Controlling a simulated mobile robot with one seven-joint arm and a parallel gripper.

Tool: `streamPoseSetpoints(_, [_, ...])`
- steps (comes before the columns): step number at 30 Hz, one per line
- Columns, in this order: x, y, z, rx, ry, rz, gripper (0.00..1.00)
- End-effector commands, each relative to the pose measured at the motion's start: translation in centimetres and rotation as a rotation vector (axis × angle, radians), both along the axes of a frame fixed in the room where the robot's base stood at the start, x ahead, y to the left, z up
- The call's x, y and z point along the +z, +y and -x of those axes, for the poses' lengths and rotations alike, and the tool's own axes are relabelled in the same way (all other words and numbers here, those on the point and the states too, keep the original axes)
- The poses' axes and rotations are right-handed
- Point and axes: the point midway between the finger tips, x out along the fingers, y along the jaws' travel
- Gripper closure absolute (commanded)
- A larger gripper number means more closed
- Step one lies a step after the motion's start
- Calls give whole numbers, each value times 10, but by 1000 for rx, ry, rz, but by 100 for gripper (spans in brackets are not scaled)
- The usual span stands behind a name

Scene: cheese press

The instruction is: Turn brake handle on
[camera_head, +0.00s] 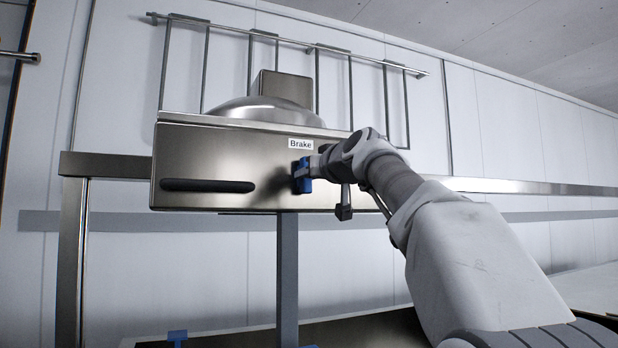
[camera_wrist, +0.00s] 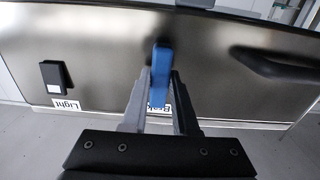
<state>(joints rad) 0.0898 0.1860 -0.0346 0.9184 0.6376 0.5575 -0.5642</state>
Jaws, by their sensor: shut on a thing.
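The blue brake handle (camera_head: 301,176) sits on the front of a metal box, just below a white "Brake" label (camera_head: 301,144). My gripper (camera_head: 309,170) reaches it from the right. In the wrist view the blue handle (camera_wrist: 159,75) stands between the two fingers of my gripper (camera_wrist: 160,82), which are shut on it. The label appears upside down in that view, partly hidden behind the handle and fingers. The handle looks upright in the head view, and part of it is covered by my gripper.
The metal box (camera_head: 220,150) has a dark slot-like grip (camera_head: 207,185) at its left. The wrist view shows a black switch (camera_wrist: 56,76) beside a "Light" label (camera_wrist: 67,104). A metal rack (camera_head: 290,40) hangs on the wall above. A metal rail (camera_head: 520,187) runs to the right.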

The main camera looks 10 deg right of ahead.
Motion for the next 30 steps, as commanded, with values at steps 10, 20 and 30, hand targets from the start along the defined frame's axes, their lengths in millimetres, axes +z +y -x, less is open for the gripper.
streamPoseSetpoints(10, [0,0,0,-1,-1,9,100])
streamPoseSetpoints(20, [0,0,0,-1,-1,7,43])
streamPoseSetpoints(30, [0,-3,11,-2,-2,6,43])
